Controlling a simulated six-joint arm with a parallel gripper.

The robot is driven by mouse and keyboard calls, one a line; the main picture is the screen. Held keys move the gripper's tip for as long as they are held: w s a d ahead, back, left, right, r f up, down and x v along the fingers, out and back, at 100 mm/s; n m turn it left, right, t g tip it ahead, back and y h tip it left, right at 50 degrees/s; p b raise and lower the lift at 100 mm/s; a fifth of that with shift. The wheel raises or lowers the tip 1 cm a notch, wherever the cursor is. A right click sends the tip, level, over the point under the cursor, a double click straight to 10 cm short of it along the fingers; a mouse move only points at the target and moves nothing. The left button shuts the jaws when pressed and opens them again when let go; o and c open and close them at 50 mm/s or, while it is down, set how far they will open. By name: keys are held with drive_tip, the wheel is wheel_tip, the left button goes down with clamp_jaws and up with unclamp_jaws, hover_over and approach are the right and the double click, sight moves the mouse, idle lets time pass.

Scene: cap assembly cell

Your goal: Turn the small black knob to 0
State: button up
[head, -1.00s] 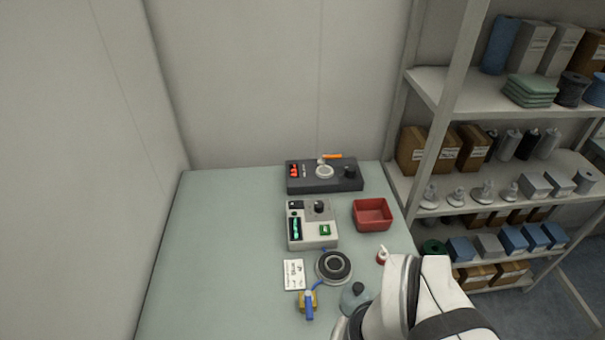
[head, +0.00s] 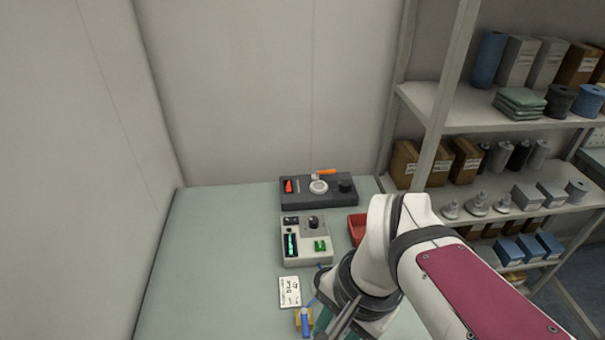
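Two black knobs show in the head view. One black knob (head: 314,222) is on the light grey control box (head: 306,259), at its upper right. Another black knob (head: 345,186) is on the right of the dark control box (head: 327,203) behind it. I cannot make out the scale marks or where either knob points. My gripper (head: 335,322) is at the bottom of the view, in front of the light grey box and apart from both knobs. Its fingers are small and partly cut off by the wrist and frame edge, so I cannot tell if it is open.
The dark box has a red display, a pale round dial (head: 318,187) and an orange-handled tool (head: 325,171). A red bin (head: 356,228) is partly hidden by my arm. A card (head: 290,291) and a blue-and-yellow item (head: 305,319) lie in front. The table's left is clear.

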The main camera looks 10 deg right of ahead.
drive_tip(key=o, duration=0.5)
drive_tip(key=w+d+m, duration=0.1)
drive_tip(key=w+m, duration=0.2)
drive_tip(key=w, duration=0.3)
drive_tip(key=w+m+t, duration=0.1)
drive_tip(key=w+m, duration=0.2)
drive_tip(key=w, duration=0.3)
drive_tip(key=w+d+m, duration=0.1)
drive_tip(key=w+m, duration=0.2)
drive_tip(key=w, duration=0.3)
drive_tip(key=shift+w+d+r+m+t, duration=0.25)
drive_tip(key=shift+w+d+m+t, duration=0.05)
drive_tip(key=shift+w+m, duration=0.1)
drive_tip(key=m+t, duration=0.2)
drive_tip(key=m, duration=0.7)
approach(314, 220)
drive_tip(key=shift+m, duration=0.4)
drive_tip(key=x, duration=0.7)
drive_tip(key=shift+f, duration=0.25)
drive_tip(key=shift+w+a+f, duration=0.1)
drive_tip(key=shift+w+f, duration=0.15)
drive_tip(key=shift+f, duration=0.3)
drive_tip(key=shift+c, duration=0.3)
clamp_jaws()
